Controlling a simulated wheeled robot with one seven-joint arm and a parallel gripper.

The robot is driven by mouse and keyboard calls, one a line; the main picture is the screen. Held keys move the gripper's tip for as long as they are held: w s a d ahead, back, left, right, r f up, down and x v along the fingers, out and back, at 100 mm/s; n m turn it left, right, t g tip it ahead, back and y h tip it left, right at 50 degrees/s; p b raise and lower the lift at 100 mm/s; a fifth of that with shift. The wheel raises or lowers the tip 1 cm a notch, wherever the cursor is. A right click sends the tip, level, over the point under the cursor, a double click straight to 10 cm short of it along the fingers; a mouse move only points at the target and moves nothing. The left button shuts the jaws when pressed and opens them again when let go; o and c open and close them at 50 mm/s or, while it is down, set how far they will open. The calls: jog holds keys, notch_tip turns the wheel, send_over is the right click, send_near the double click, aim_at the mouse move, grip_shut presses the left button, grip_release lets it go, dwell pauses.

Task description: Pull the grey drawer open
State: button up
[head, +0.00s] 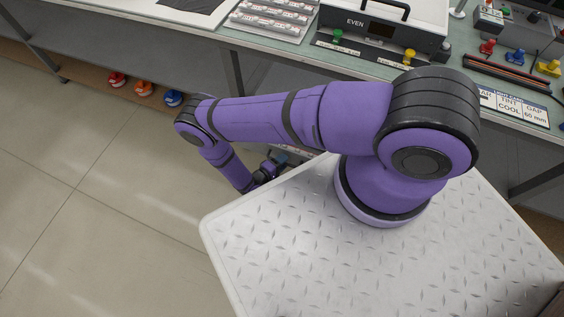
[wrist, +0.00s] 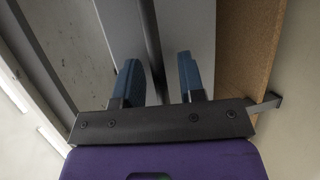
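My gripper (wrist: 157,65) is open in the wrist view, its two blue fingers apart. A dark bar (wrist: 150,35) runs lengthwise between the fingers, with a gap visible on each side. Behind it is a flat grey panel (wrist: 195,25), which looks like the grey drawer's front; I cannot tell for certain. The bar looks like a handle. In the head view my gripper (head: 278,160) is low beside the bench, small and partly hidden by my purple arm. The drawer cannot be made out there.
A workbench (head: 262,52) carries a black-and-white case (head: 385,30), a tray of cylinders (head: 272,17) and several coloured knobs. Red, orange and blue items (head: 144,88) sit on a low shelf. A brown board (wrist: 252,50) borders the panel. Open floor (head: 90,190) lies left.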

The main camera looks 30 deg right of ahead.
jog(key=shift+a, duration=0.1)
jog(key=v, duration=1)
jog(key=shift+a, duration=0.3)
jog(key=shift+s, duration=0.1)
